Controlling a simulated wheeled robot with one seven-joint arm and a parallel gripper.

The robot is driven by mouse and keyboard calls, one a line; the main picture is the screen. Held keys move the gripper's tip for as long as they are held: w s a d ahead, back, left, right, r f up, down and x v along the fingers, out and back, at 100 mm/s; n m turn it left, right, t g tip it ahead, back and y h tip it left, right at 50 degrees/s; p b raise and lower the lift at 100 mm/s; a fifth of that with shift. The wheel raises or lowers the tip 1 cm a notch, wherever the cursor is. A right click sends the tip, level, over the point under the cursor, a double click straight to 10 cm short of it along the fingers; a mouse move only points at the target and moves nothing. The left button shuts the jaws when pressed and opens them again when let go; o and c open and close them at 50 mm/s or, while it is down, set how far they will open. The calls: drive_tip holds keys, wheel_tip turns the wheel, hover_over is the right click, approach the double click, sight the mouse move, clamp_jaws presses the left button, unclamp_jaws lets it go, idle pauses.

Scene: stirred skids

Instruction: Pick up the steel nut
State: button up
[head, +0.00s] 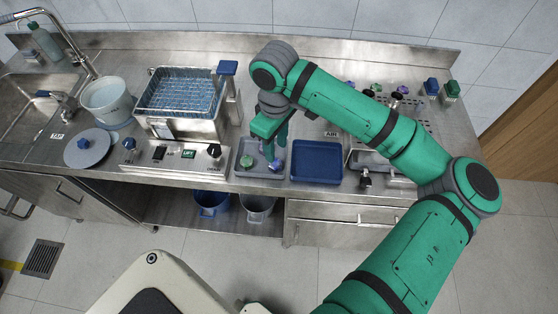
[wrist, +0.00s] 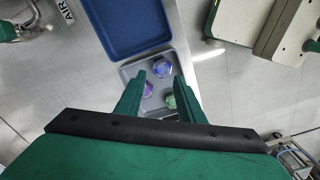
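My gripper (head: 270,147) points down over a small grey tray (head: 260,176) on the steel counter. Its two green fingers are apart in the wrist view (wrist: 160,79), with nothing seen held between them. The grey tray (wrist: 128,72) holds small coloured pieces: a blue one (wrist: 162,67) near the far side, a purple one (wrist: 147,89) by the left finger and a green one (wrist: 170,101) by the right finger. In the head view, the green piece (head: 247,161) and a bluish one (head: 275,165) show. I cannot make out which piece is the steel nut.
An empty-looking blue tray (head: 317,162) lies right of the grey tray. A control box (head: 180,155) and a wire basket machine (head: 185,100) stand to the left, with a white bucket (head: 106,102) by the sink. Knobbed equipment (head: 400,100) stands behind my arm.

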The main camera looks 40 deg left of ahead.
sight(275, 165)
drive_tip(key=shift+s+a+f, duration=0.1)
drive_tip(key=shift+s+f, duration=0.15)
drive_tip(key=shift+f, duration=0.25)
drive_tip(key=shift+s+a+f, duration=0.1)
drive_tip(key=shift+s+f, duration=0.15)
drive_tip(key=shift+f, duration=0.25)
drive_tip(key=shift+w+f, duration=0.15)
drive_tip(key=shift+f, duration=1.1)
drive_tip(key=shift+w+f, duration=0.15)
drive_tip(key=shift+f, duration=1.1)
drive_tip(key=c, duration=0.7)
